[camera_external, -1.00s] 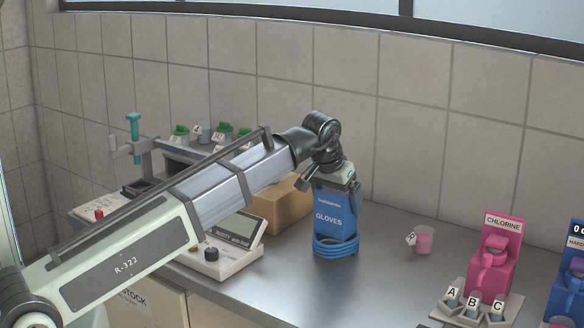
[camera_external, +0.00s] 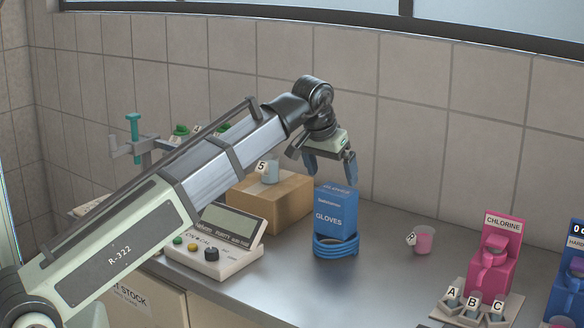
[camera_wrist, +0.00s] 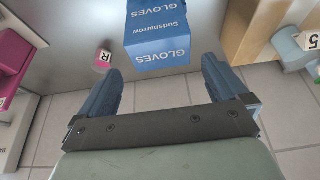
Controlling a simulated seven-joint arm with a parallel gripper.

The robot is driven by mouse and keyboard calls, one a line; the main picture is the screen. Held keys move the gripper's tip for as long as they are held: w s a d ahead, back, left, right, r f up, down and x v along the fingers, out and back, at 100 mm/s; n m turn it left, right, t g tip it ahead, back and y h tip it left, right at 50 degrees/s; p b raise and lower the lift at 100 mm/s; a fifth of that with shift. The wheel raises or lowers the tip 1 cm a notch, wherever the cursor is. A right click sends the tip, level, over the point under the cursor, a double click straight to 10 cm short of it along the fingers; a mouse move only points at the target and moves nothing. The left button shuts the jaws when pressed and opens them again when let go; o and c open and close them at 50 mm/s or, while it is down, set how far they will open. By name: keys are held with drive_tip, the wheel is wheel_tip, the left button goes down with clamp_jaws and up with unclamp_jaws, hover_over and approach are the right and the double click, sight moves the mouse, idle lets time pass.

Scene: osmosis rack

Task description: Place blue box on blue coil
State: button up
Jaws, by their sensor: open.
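The blue box (camera_external: 335,205), lettered GLOVES, stands upright with its lower end within the ring of the blue coil (camera_external: 336,246) on the steel counter. Whether its base rests on the coil or on the counter inside it is hidden. My gripper (camera_external: 330,170) is open and empty, above and slightly apart from the box top. In the wrist view, the blue box (camera_wrist: 157,38) lies ahead, between and beyond the two spread blue fingers of my gripper (camera_wrist: 160,82). The coil cannot be made out there.
A cardboard box (camera_external: 270,205) carrying a cup marked 5 (camera_external: 269,172) stands left of the coil. A meter (camera_external: 215,245) sits in front of it. A pink cup (camera_external: 424,239) and the pink chlorine unit (camera_external: 492,262) stand right. Counter between coil and pink cup is clear.

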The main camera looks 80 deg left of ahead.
drive_tip(key=shift+v, duration=1.7)
